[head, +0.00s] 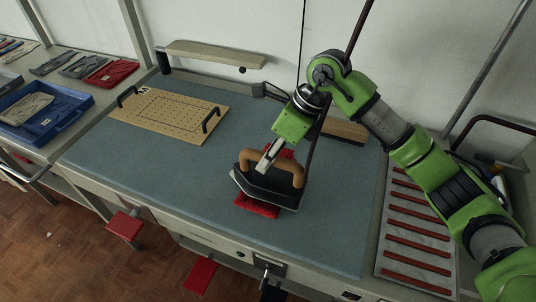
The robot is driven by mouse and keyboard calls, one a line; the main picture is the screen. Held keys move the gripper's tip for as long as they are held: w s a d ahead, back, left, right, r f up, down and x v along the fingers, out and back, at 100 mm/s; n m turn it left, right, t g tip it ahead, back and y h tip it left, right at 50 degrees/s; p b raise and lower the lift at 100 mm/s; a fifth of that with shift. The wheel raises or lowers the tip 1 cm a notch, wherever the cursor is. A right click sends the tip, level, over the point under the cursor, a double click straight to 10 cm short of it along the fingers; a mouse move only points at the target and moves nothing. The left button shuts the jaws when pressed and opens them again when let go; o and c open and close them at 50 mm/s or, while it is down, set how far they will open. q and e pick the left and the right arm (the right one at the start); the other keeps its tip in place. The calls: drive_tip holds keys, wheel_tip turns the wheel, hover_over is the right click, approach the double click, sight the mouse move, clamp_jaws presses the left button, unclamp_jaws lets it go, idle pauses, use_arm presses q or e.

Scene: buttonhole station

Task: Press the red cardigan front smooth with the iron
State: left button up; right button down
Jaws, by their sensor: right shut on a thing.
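The iron (265,190) is dark with a tan handle (290,169). It is over the red cardigan front (257,208), which lies on the blue-grey table top (210,185). Most of the red cloth is hidden under the iron; only its near edge and a bit at the far side show. My right gripper (267,158) is shut on the iron's handle from above. I cannot tell whether the iron's sole touches the cloth. My left gripper is not in view.
A wooden board with black handles (165,115) lies at the back left. A wooden block (343,130) sits behind the iron. A slatted grey panel (416,235) is at the right. A blue tray (45,115) and folded garments lie on the left bench. The table's front left is clear.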

drive_tip(key=shift+w+a+r, duration=0.1)
drive_tip(key=shift+r, duration=0.15)
